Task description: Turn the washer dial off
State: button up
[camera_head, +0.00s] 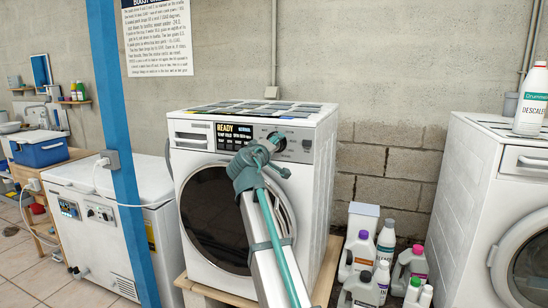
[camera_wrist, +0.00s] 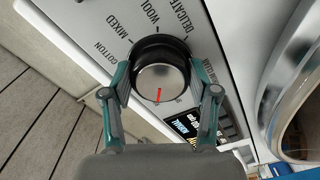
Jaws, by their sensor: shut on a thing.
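The washer (camera_head: 322,190) is white with a dark round door. Its display (camera_head: 234,131) reads READY. In the wrist view the washer dial (camera_wrist: 160,77) has a black rim and a silver face. Its red mark points to the bottom of the picture. Labels COTTON, MIXED, WOOL and DELICATE run around it from left to upper right; part of the ring is hidden by my fingers. My gripper (camera_wrist: 166,88) has one finger on each side of the dial and is shut on it. In the head view my gripper (camera_head: 275,142) is at the panel and largely covers the dial.
The washer stands on a wooden platform (camera_head: 205,297). Several bottles (camera_head: 386,240) stand on the floor at its right. Another white machine (camera_head: 480,175) with a descaler bottle (camera_head: 531,110) is farther right. A blue post (camera_head: 122,150) and a white chest unit (camera_head: 75,200) are at left.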

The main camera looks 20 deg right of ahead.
jog(key=m+b, duration=0.5)
jog(key=shift+w+f+m+b, duration=0.1)
jog(key=shift+f+m+b, duration=0.2)
jog(key=shift+b, duration=0.05)
jog(key=shift+a+r+m+b, duration=0.1)
jog(key=shift+r+m+b, duration=0.1)
jog(key=shift+m+b, duration=1.75)
jog(key=shift+m, duration=0.25)
jog(key=o, duration=1.2)
jog(key=shift+c, duration=0.2)
jog(key=v, duration=1.2)
